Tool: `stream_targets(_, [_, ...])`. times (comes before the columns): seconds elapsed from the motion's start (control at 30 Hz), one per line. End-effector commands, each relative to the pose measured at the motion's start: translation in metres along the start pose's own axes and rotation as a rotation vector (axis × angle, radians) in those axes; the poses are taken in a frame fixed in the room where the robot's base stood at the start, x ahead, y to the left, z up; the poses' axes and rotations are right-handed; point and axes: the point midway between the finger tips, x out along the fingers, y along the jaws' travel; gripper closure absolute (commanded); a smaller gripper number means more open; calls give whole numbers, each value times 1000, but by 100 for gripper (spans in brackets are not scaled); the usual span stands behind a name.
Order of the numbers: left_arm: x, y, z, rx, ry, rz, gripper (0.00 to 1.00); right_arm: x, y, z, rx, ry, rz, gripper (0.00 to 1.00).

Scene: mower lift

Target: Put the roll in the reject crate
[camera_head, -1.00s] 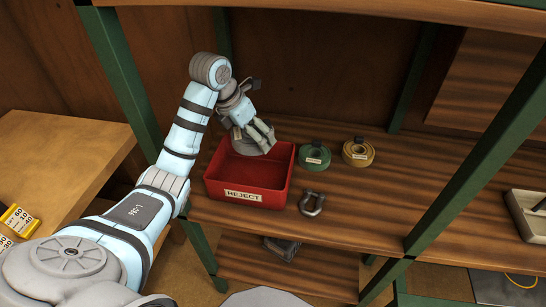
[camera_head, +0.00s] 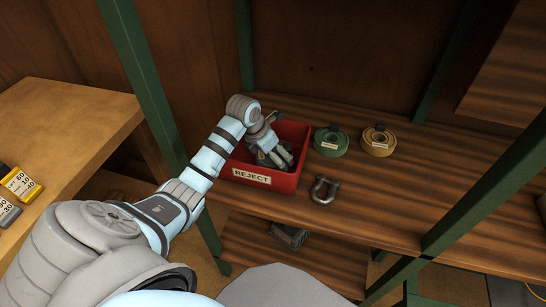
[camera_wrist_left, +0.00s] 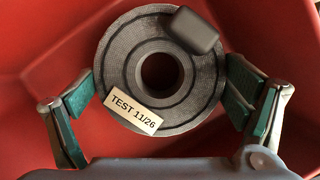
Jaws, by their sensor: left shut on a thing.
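The red crate (camera_head: 288,183) labelled REJECT stands on the wooden shelf. My left gripper (camera_head: 275,158) reaches down into it. In the left wrist view, the grey roll (camera_wrist_left: 114,72) sits between the green-padded fingers (camera_wrist_left: 160,98), which are shut on it. The roll has a label reading TEST 11/26 and a dark tab at its upper right. Red crate walls surround it there. I cannot tell whether the roll touches the crate floor. In the head view the gripper and crate wall mostly hide the roll. My right gripper is not in view.
A green roll (camera_head: 331,142) and a yellow roll (camera_head: 378,141) lie right of the crate. A metal shackle (camera_head: 324,190) lies in front of them. Green shelf posts (camera_head: 150,90) stand at left and right. A wooden table (camera_head: 70,125) is at left.

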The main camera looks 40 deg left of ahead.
Motion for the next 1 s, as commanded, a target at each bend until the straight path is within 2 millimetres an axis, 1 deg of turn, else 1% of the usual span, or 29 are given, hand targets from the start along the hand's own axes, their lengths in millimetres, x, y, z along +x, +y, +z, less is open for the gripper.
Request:
stream_targets(0.03, [6,0,-3,0,0,0,54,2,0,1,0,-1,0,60])
stream_targets(0.07, [8,0,-3,0,0,0,54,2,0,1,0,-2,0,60])
stream_targets(0.27, [8,0,-3,0,-2,1,54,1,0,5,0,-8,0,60])
stream_targets(0.4, [11,0,-4,0,-2,1,54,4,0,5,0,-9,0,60])
stream_targets(0.43, [11,0,-4,0,-1,1,2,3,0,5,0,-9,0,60])
stream_targets(0.47, [10,0,-4,0,-1,1,0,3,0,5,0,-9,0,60])
stream_targets(0.83, [8,0,-3,0,-1,1,0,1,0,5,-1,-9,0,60])
stream_targets(0.93, [-1,1,-2,1,-2,2,0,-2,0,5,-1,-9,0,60])
stream_targets(1.0, [-13,1,-2,1,-2,3,0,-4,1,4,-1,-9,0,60])
